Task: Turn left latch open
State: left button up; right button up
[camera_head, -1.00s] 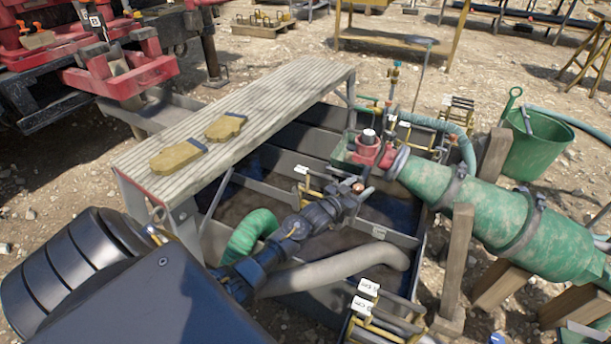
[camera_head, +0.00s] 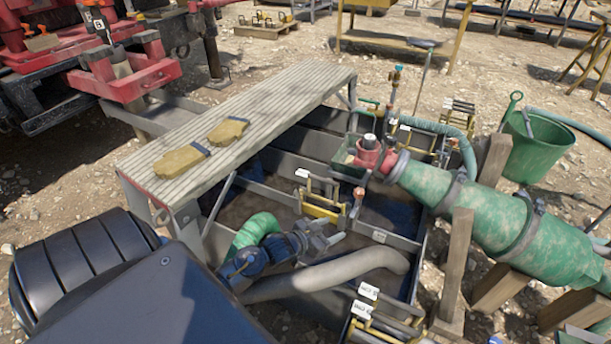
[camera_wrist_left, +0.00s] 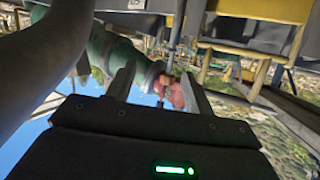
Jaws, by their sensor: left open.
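My left gripper (camera_head: 333,233) reaches in from the lower left over the mud tank (camera_head: 280,200). It is open and empty, with its fingers apart. In the left wrist view its two fingers (camera_wrist_left: 158,92) stand apart, with a red fitting (camera_wrist_left: 170,92) seen beyond the gap. In the head view the red fitting (camera_head: 368,158) joins the green pipe body. A yellow-framed handle with a white tag (camera_head: 322,200) sits on the tank just beyond the gripper, next to a copper-topped rod (camera_head: 358,192). I cannot tell which part is the left latch. My right gripper is not seen.
A ribbed walkway (camera_head: 240,115) with yellow gloves (camera_head: 180,158) spans the tank's left side. A grey hose (camera_head: 340,272) and green hose (camera_head: 255,230) lie near the gripper. More tagged yellow handles (camera_head: 370,320) stand at the front. A green bucket (camera_head: 537,145) stands right.

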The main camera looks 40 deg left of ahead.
pick_arm(q)
jog(key=s+d+f+g+y+p, duration=0.1)
jog(key=s+d+g, duration=0.1)
jog(key=s, duration=0.6)
jog(key=s+d+f+g+y+p, duration=0.1)
jog(key=s+d+f+g, duration=0.1)
jog(key=s+g, duration=0.3)
jog(key=shift+s+d+n+y, duration=0.35)
jog(key=shift+s+d, duration=0.3)
jog(key=shift+s, duration=1.45)
